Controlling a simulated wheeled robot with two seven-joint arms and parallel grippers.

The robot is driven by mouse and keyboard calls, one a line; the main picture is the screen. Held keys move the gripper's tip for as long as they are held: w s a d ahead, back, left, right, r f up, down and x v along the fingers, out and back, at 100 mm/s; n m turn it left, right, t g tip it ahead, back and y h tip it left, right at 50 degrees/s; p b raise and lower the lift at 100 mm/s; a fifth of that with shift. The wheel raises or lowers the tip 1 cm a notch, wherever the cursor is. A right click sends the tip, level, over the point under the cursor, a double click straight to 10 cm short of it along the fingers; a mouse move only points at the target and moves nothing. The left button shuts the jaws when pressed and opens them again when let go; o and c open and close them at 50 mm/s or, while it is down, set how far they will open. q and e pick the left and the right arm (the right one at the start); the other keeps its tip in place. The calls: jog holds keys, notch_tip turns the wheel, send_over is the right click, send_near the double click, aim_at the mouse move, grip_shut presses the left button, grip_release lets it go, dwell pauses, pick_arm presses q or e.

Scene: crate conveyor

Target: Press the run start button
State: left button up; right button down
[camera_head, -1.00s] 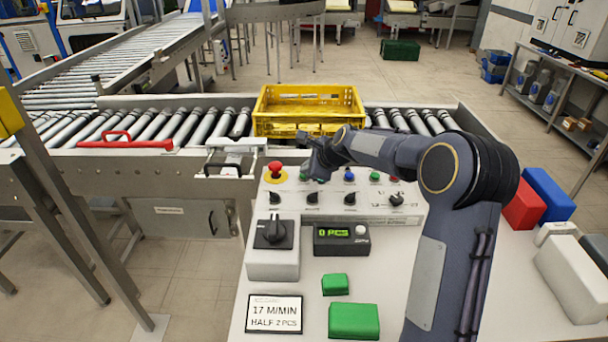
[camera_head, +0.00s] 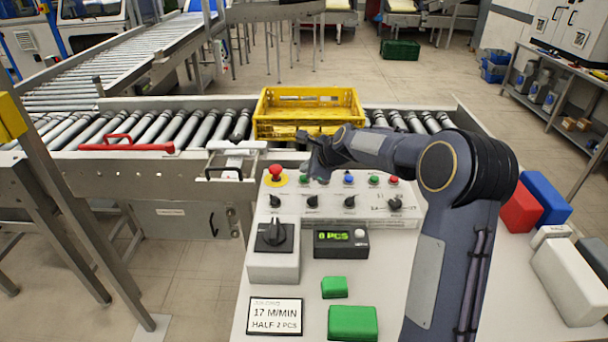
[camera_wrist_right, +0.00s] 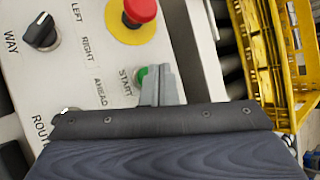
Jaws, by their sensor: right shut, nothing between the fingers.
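The green START button (camera_wrist_right: 141,75) sits on the light control panel (camera_wrist_right: 75,85), beside its printed label. My right gripper (camera_wrist_right: 160,80) is shut and empty. Its fingertips are at the START button and cover part of it in the right wrist view; I cannot tell whether they touch it or press it. In the head view my right gripper (camera_head: 319,165) hangs over the upper part of the panel and hides part of the button row. My left gripper is not in view.
A red mushroom button (camera_head: 275,172) on a yellow collar is close to the left. A yellow crate (camera_head: 290,130) rests on the roller conveyor behind the panel. A rotary switch (camera_head: 273,236), a display (camera_head: 341,243) and green blocks (camera_head: 352,323) stand in front.

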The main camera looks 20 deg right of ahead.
jog(key=shift+r, duration=0.1)
notch_tip(320, 180, up, 5)
jog(key=p, duration=0.5)
dwell(0.3)
dwell(0.4)
